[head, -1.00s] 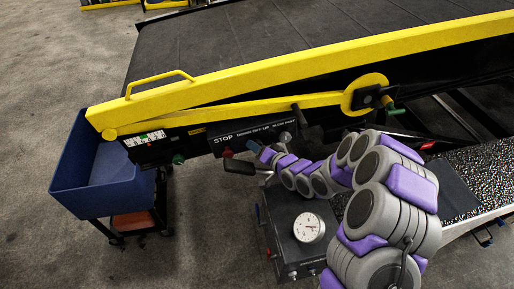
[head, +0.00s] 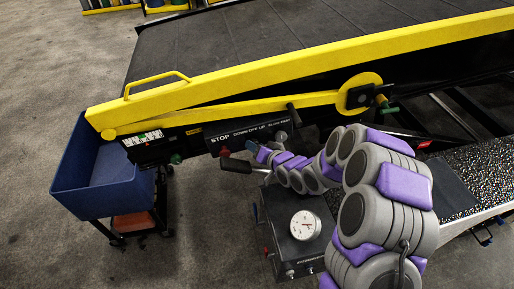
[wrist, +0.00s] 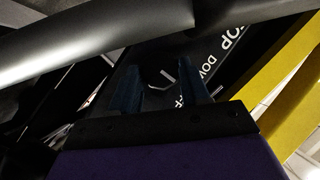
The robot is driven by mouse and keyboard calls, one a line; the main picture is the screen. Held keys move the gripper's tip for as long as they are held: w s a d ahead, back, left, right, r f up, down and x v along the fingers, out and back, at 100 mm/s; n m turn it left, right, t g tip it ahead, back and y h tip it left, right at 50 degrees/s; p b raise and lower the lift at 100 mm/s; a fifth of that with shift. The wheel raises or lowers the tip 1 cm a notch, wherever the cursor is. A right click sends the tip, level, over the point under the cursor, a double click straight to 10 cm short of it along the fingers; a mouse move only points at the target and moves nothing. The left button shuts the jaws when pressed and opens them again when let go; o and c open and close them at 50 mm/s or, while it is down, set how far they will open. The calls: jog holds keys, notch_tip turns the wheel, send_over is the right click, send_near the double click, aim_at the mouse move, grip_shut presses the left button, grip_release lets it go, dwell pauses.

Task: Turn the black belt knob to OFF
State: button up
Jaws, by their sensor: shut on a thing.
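The control panel (head: 222,144) hangs below the yellow side rail, with white STOP, DOWN OFF UP and SLOW FAST lettering. My gripper (head: 254,147) is at the panel's lower edge, below the DOWN OFF UP lettering. It hides the black belt knob in the head view. In the wrist view my gripper's two dark blue fingers (wrist: 160,74) are on either side of the dark knob (wrist: 159,92), shut on it. The knob barely stands out from the black panel, and I cannot tell which setting it points to.
A black lever handle (head: 235,165) juts out just below my gripper, and a large dark bar (wrist: 90,45) crosses the wrist view. A red button (head: 224,152) is to the left. A blue bin (head: 82,180) is far left.

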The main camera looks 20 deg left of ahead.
jog(key=o, duration=0.6)
jog(key=shift+w, duration=0.1)
jog(key=o, duration=0.4)
jog(key=shift+w+a+f, duration=0.1)
jog(key=shift+a, duration=0.05)
jog(key=shift+o, duration=0.2)
jog(key=p+v, duration=0.4)
jog(key=v, duration=1.1)
jog(key=shift+r+p, duration=0.25)
jog(key=shift+p, duration=0.25)
jog(key=p+v, duration=0.2)
jog(key=p, duration=0.4)
jog(key=shift+f, duration=0.1)
